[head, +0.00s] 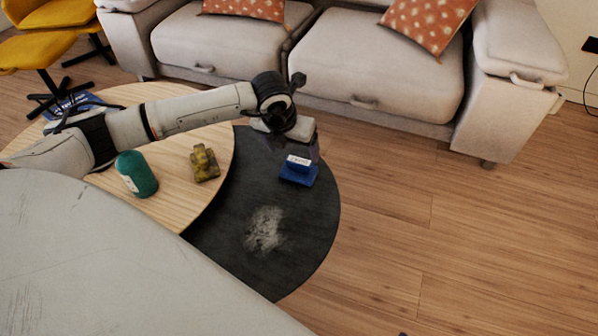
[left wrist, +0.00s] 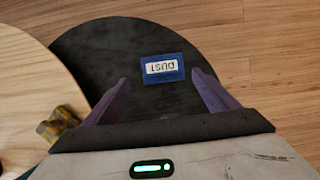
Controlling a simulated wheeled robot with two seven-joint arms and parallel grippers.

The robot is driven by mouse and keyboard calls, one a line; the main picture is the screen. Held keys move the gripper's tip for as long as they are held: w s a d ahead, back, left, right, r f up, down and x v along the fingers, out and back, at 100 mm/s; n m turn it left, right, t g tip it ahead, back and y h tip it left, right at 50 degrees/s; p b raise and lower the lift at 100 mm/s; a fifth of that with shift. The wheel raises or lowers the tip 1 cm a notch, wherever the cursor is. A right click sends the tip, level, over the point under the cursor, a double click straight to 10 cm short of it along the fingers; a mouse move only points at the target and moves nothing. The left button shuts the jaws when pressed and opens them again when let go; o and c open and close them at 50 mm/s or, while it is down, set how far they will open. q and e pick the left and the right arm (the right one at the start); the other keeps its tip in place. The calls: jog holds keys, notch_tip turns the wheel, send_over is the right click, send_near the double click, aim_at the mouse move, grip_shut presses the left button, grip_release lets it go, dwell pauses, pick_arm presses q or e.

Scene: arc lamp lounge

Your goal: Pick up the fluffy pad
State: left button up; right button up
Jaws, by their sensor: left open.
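A blue block-like pad (head: 298,175) with a white label on top lies on the dark round table (head: 318,222); I take it to be the fluffy pad. In the left wrist view the pad (left wrist: 162,68) shows its label, reading DUST upside down. My left gripper (head: 293,148) is open and empty above the pad. In the left wrist view its two purple fingers (left wrist: 160,80) stand apart, with the pad in the gap just beyond their tips. The pad's underside is hidden. My right gripper is not in view.
A pale dusty patch (head: 265,230) lies on the dark table. On the light wooden table (head: 215,130) stand a green cylinder (head: 137,173) and a yellowish toy-like object (head: 204,163). A light sofa (head: 380,65) stands behind. The wooden floor at right is clear.

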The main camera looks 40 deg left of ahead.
aim_at(299, 161)
pick_arm(q)
jog(key=b+x, duration=0.2)
jog(key=x, duration=0.5)
jog(key=shift+w+d+r, duration=0.1)
jog(key=shift+w+d, duration=0.1)
jog(key=c, duration=1.5)
